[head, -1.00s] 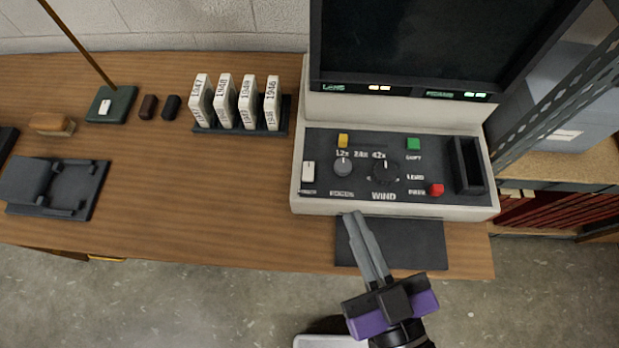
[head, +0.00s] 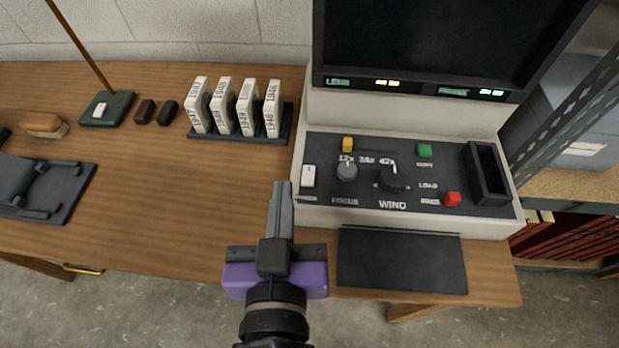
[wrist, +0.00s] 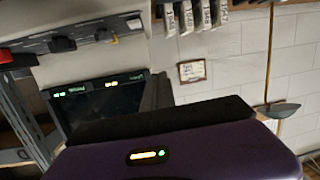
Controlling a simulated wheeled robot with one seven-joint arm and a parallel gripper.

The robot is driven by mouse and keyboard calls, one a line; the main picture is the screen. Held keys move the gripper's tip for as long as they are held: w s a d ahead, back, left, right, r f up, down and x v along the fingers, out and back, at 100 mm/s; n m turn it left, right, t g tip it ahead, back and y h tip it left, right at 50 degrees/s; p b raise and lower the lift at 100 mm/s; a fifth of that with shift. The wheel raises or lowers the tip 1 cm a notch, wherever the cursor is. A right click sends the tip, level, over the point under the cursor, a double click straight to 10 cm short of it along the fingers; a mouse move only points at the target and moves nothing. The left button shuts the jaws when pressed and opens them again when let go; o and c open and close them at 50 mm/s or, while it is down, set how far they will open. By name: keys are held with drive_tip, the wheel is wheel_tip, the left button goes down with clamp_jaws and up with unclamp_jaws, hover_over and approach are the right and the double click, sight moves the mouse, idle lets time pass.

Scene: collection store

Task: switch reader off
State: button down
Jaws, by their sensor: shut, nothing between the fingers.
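The reader (head: 408,110) stands on the wooden desk, with a dark screen above a sloping control panel. A white rocker switch (head: 308,176) sits at the panel's left end. Small lamps below the screen glow green and amber. My gripper (head: 282,184) is shut and empty, its fingertips just left of the panel's front left corner, a little short of the white switch. I cannot tell whether it touches anything. In the wrist view the reader (wrist: 100,104) appears upside down, with the white switch (wrist: 134,24) near the panel's end; my fingers are not clear there.
A yellow slider (head: 347,144), grey focus knob (head: 347,171), black wind knob (head: 393,179), green button (head: 424,150) and red button (head: 452,199) share the panel. A rack of labelled boxes (head: 236,108) stands left. A dark mat (head: 402,262) lies in front. Desk between rack and gripper is clear.

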drive_tip(key=shift+s+d+f+m+g+h, duration=0.1)
drive_tip(key=shift+d+f+m+g+h, duration=0.1)
drive_tip(key=shift+d+f+m+h, duration=0.35)
drive_tip(key=shift+s+d+f+m+g+h, duration=0.1)
drive_tip(key=shift+d+f+m+g+h, duration=0.2)
drive_tip(key=shift+d, duration=0.4)
hover_over(308, 180)
drive_tip(key=s, duration=0.1)
wheel_tip(308, 180, down, 2)
drive_tip(key=f, duration=0.3)
drive_tip(key=shift+w+f, duration=0.1)
drive_tip(key=shift+w, duration=0.3)
drive_tip(key=shift+f, duration=0.6)
drive_tip(key=shift+b, duration=0.3)
